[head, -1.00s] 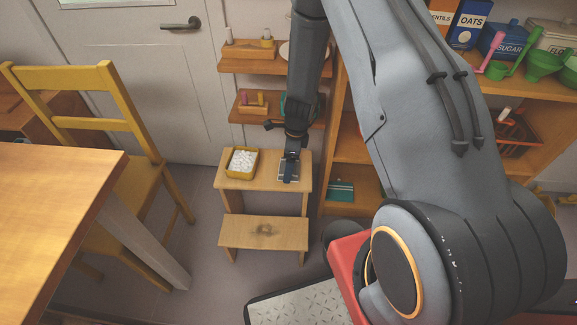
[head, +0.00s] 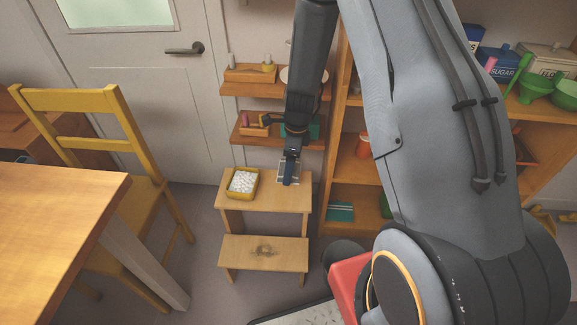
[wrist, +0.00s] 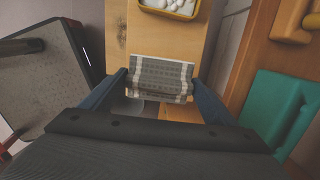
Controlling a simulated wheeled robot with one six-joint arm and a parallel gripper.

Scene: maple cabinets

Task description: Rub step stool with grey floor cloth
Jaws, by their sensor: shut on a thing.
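The step stool (head: 233,202) is light wood with two steps, standing upright on the floor. Its lower step has a dark round mark (head: 264,250). My gripper (head: 290,173) is shut on the grey floor cloth (head: 287,179), at the back right of the top step. In the wrist view the cloth (wrist: 160,78), grey with pale bands, lies between my two fingers (wrist: 158,84), over the end of the wooden top (wrist: 150,38). I cannot tell whether the cloth touches the wood.
A yellow tray of white pieces (head: 242,183) sits on the top step, left of my gripper. Small wall shelves (head: 240,88) are close behind. A wooden shelf unit (head: 350,165) stands to the right, a yellow chair (head: 140,150) and table (head: 60,210) to the left.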

